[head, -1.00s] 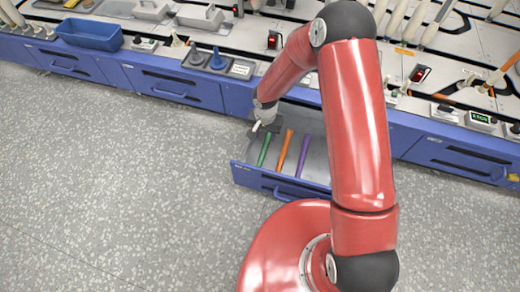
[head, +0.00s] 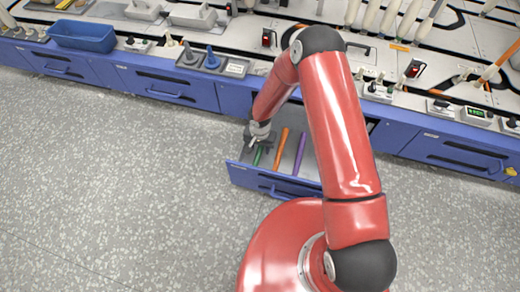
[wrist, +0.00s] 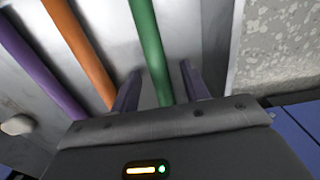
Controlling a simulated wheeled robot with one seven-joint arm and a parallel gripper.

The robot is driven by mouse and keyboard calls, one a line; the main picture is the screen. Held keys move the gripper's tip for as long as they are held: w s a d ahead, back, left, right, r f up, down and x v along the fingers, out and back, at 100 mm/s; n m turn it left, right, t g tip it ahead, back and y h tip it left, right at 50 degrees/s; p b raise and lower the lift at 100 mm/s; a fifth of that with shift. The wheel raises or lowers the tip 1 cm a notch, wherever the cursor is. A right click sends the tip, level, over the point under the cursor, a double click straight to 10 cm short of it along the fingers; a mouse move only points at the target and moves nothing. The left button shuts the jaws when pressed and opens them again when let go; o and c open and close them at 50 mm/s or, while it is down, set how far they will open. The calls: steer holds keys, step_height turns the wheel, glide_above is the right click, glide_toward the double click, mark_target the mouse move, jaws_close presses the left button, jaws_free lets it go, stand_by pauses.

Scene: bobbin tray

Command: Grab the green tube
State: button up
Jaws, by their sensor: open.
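The green tube (head: 257,155) lies in the open drawer (head: 262,183), leftmost of three tubes in the head view, its upper part hidden by my gripper. In the wrist view the green tube (wrist: 149,45) runs down between the two fingers. My gripper (wrist: 160,78) is open, with one finger on each side of the green tube and a gap showing on both sides. In the head view my gripper (head: 256,143) is low inside the drawer, over the tube's far end. I cannot tell how high the fingertips are above the drawer floor.
The orange tube (head: 281,147) and the purple tube (head: 299,154) lie beside the green one in the drawer. In the wrist view the orange tube (wrist: 80,50) is close to the left finger. The drawer's side wall (wrist: 236,40) is close on the right.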

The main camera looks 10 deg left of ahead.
jaws_close()
steer(key=shift+r, duration=0.1)
